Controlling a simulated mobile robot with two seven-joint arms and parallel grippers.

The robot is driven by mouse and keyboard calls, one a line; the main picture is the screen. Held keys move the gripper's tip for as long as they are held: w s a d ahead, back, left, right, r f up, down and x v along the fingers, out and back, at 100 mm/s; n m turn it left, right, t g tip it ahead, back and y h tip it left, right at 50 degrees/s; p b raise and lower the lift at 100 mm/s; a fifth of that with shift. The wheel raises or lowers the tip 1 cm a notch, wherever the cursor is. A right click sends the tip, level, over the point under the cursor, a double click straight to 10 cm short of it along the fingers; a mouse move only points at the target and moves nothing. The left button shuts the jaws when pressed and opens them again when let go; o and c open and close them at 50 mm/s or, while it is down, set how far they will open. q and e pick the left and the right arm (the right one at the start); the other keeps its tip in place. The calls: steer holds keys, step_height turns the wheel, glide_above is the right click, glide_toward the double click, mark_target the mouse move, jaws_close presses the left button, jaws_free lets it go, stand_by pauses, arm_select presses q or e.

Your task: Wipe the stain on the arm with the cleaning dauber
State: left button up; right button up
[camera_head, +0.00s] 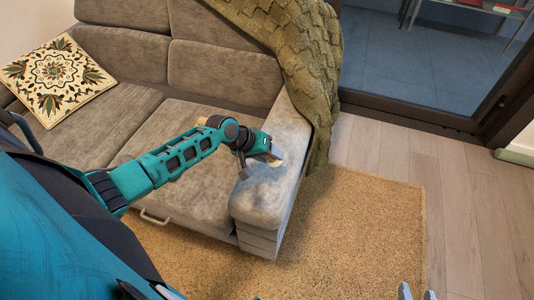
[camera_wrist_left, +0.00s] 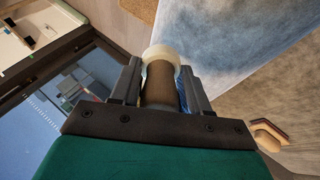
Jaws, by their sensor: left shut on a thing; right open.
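The grey sofa arm (camera_head: 262,203) is at the sofa's right end; its top looks mottled, with no sharp stain outline that I can make out. In the left wrist view the pale fabric (camera_wrist_left: 245,62) has bluish-grey patches. My left gripper (camera_head: 264,154) is over the sofa arm, shut on the cleaning dauber (camera_head: 277,161). In the left wrist view the gripper (camera_wrist_left: 162,88) holds the dauber's brown handle (camera_wrist_left: 158,85), with the cream round head pointing away beside the fabric. I cannot tell whether the head touches it. My right gripper (camera_head: 417,293) is open and empty at the bottom edge.
A green knitted throw (camera_head: 305,50) hangs over the back of the sofa arm. A patterned cushion (camera_head: 55,78) lies at the sofa's left. A tan shag rug (camera_head: 365,225) covers the floor in front. Wooden floor (camera_head: 455,195) and a glass door are at right.

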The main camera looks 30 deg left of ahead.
arm_select(q)
step_height(320, 180, up, 3)
steer(key=shift+f+p, duration=0.1)
steer(key=shift+p, duration=1.05)
steer(key=shift+r+p, duration=0.7)
steer(key=shift+r, duration=0.05)
steer(key=shift+f, duration=0.25)
